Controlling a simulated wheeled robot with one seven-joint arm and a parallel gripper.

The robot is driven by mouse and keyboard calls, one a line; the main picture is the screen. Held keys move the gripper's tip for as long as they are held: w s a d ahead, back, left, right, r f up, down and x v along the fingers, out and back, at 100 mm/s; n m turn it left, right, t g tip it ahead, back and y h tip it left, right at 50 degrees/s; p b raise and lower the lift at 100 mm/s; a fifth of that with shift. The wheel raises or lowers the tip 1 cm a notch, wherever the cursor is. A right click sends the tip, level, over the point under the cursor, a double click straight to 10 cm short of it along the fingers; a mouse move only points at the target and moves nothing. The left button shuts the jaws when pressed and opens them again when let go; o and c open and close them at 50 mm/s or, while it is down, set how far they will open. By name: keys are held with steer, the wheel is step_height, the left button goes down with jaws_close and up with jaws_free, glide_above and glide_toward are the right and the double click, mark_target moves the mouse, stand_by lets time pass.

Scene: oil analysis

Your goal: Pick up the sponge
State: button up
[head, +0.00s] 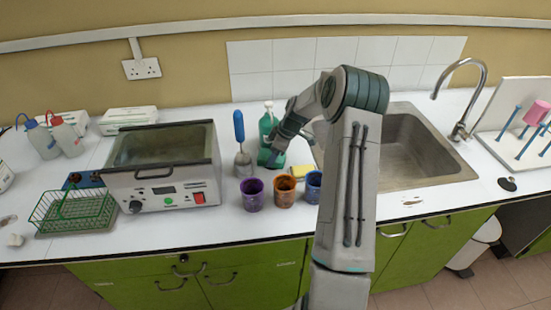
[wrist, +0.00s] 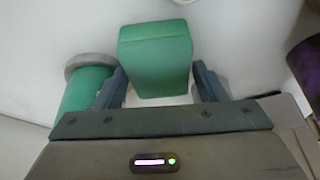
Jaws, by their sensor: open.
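A green block that looks like a sponge (wrist: 155,58) lies between the fingers of my gripper (wrist: 160,78) in the wrist view. My gripper is open, with one finger close along each side of the block; whether they touch it I cannot tell. In the head view my gripper (head: 272,155) is low over the counter by the green pump bottle (head: 267,125), and the green block is not clear there. A yellow block (head: 301,171), possibly another sponge, lies to the right of my gripper, behind the cups.
Purple (head: 252,195), orange (head: 285,191) and blue (head: 314,184) cups stand in front of my gripper. A blue-handled tool (head: 240,135) and a water bath (head: 165,180) are on the left. The sink (head: 405,150) is on the right.

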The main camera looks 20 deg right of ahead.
steer(key=shift+f+b, duration=0.25)
steer(key=shift+b, duration=0.15)
stand_by(0.4)
steer(key=c, duration=0.7)
steer(key=shift+r, duration=0.2)
